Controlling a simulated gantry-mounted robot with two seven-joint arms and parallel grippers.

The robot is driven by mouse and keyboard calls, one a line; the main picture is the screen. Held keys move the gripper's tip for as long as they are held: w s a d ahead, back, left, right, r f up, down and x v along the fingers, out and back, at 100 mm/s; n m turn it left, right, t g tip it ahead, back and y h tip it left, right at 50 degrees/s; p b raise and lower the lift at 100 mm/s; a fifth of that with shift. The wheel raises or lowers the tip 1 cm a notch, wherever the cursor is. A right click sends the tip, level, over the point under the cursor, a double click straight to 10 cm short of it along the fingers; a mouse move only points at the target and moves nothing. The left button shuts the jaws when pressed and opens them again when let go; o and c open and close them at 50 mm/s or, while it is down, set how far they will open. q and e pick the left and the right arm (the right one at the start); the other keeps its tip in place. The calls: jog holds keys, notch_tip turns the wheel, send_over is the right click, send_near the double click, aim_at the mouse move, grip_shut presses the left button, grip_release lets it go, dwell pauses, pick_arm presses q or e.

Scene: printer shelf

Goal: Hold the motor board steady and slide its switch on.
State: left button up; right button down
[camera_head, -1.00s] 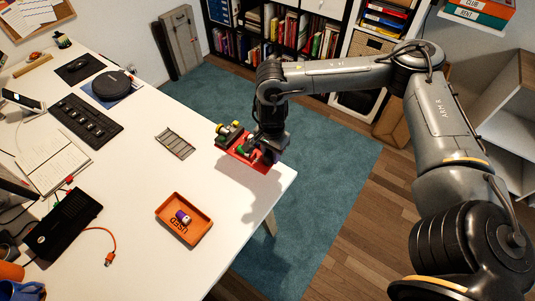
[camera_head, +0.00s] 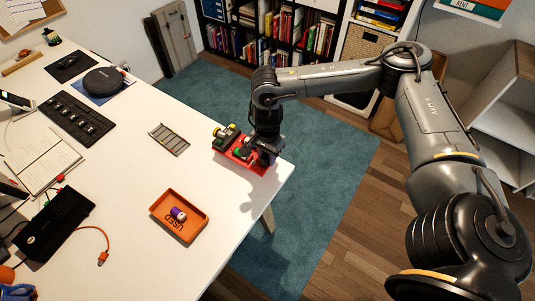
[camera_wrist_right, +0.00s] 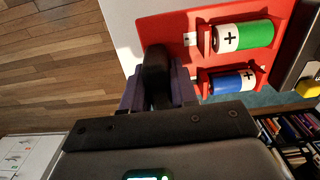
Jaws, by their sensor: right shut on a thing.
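The motor board (camera_head: 234,156) is a red board lying near the right edge of the white table. In the right wrist view the red board (camera_wrist_right: 165,28) carries a green battery (camera_wrist_right: 243,36) and a blue battery (camera_wrist_right: 232,82), both with plus marks. A yellow part (camera_wrist_right: 308,88) shows at that view's right edge. My right gripper (camera_head: 266,157) comes down over the board's right end. In the wrist view its dark fingers (camera_wrist_right: 160,68) are shut at the board's edge and partly hide it. I cannot make out the switch. My left gripper is not in view.
An orange tray (camera_head: 160,218) with a purple-and-white battery (camera_head: 178,213) stands in front of the board. A grey slotted holder (camera_head: 169,139) lies to its left. A black box (camera_head: 52,225) with an orange cable (camera_head: 97,235) is at far left. White table between them is free.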

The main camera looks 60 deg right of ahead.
jog(key=shift+f+b, duration=1.1)
jog(key=shift+f, duration=1.25)
jog(key=shift+r, duration=0.15)
jog(key=shift+f, duration=0.25)
jog(key=c, duration=0.8)
grip_release()
